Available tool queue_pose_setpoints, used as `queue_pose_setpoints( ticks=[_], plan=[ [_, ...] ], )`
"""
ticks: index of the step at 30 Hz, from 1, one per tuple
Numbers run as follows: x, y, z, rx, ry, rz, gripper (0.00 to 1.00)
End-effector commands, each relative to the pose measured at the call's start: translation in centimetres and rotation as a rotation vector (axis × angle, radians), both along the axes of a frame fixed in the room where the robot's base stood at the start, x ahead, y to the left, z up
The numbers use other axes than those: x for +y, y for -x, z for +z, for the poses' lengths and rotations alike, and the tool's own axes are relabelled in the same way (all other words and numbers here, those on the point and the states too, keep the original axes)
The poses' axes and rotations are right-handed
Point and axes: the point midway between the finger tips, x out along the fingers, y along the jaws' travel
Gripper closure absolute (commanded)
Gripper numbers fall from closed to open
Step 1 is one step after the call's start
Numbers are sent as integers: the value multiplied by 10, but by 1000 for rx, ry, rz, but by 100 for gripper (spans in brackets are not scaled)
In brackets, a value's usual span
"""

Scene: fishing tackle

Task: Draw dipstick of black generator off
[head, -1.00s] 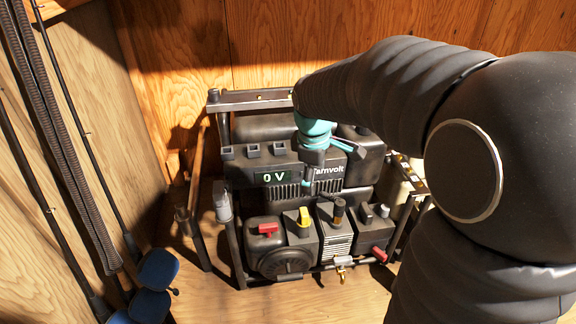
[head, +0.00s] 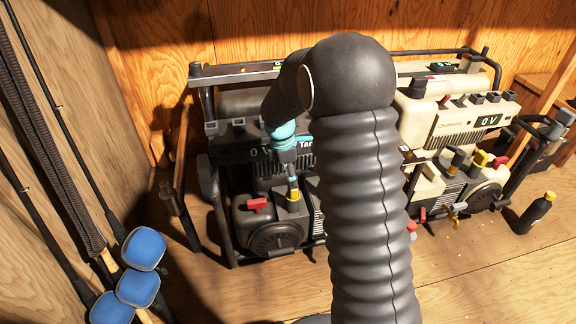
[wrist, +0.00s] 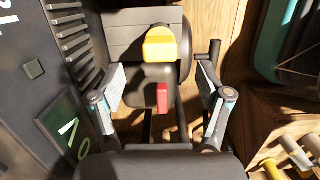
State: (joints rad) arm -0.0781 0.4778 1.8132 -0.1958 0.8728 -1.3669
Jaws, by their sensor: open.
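The black generator (head: 270,225) stands at the back left in the head view, with a "0 V" display. A yellow handle, apparently its dipstick (head: 293,189), sticks up from its lower front block. In the wrist view the yellow handle (wrist: 159,45) is at top centre, with a red handle (wrist: 162,98) below it. My gripper (wrist: 160,75) is open, its fingers apart on either side in this view, holding nothing. In the head view my gripper (head: 291,176) is above the yellow handle. I cannot tell whether it touches it. My arm hides the generator's right part.
A cream generator (head: 455,120) stands to the right, with a black bottle (head: 534,213) beside it. Fishing rods and blue pads (head: 143,249) line the left wall. The black generator's tube frame (head: 240,72) surrounds it. The wooden floor in front is clear.

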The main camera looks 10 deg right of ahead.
Motion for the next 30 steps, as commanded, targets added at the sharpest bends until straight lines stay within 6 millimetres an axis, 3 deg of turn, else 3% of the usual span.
queue_pose_setpoints(
  ticks=[9,15,28,29,30],
  plan=[
    [-9,1,-55,2,0,-2,23],
    [-12,0,-76,1,0,-2,23],
    [-13,0,-83,-1,0,-2,23],
    [-13,0,-83,-1,0,-2,26],
    [-13,0,-83,-1,0,-2,36]
  ],
)
